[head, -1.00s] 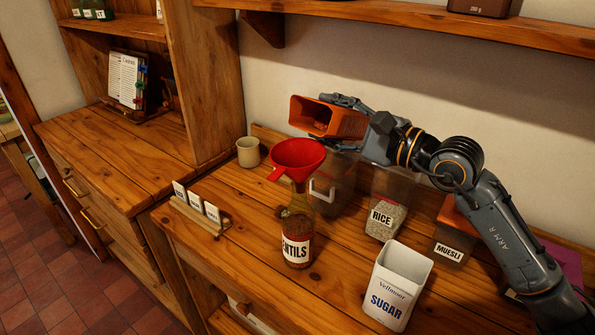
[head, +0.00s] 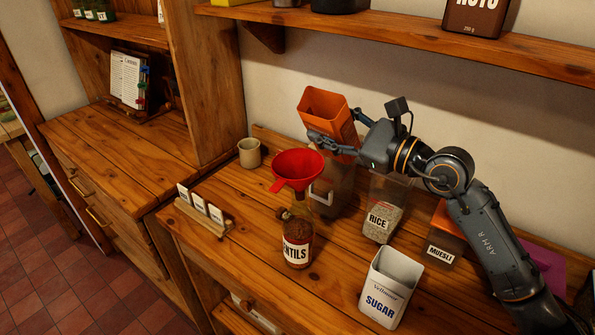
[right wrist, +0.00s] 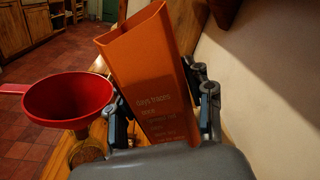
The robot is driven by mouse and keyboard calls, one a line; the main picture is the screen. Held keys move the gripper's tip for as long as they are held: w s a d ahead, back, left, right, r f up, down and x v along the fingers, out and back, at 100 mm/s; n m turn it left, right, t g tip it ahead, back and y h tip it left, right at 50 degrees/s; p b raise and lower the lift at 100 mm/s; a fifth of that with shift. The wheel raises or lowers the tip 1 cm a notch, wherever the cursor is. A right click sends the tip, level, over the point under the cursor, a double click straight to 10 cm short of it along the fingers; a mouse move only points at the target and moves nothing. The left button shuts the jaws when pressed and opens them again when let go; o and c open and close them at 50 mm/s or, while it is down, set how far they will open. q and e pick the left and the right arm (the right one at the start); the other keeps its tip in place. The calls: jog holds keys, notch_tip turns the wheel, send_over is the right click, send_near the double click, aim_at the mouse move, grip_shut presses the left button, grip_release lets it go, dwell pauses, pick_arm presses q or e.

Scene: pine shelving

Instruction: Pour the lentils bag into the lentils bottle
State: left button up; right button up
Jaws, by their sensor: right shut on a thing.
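The orange lentils bag (head: 328,112) is open at the top and nearly upright, leaning slightly left. My right gripper (head: 335,143) is shut on it, above the counter and to the right of the red funnel (head: 298,166). In the right wrist view the bag (right wrist: 150,75) stands between the fingers, with the funnel (right wrist: 68,100) to its left. The inside of the bag is too dark to read. The funnel sits in the neck of the lentils bottle (head: 297,238), a clear bottle with brown contents behind and above its label. My left gripper is not in view.
A clear container (head: 333,195) stands behind the bottle, partly hidden by the funnel. The rice container (head: 381,212), muesli container (head: 444,240) and sugar tin (head: 391,287) stand to the right. A cup (head: 249,153) and a card holder (head: 203,218) are at left. A shelf (head: 400,22) runs above.

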aim_at(333, 106)
jog(key=shift+r+m+p, duration=1.3)
jog(key=shift+r+p, duration=0.55)
jog(key=shift+p, duration=0.85)
jog(key=shift+d+m, duration=0.1)
jog(key=shift+m, duration=0.2)
jog(key=shift+w, duration=0.1)
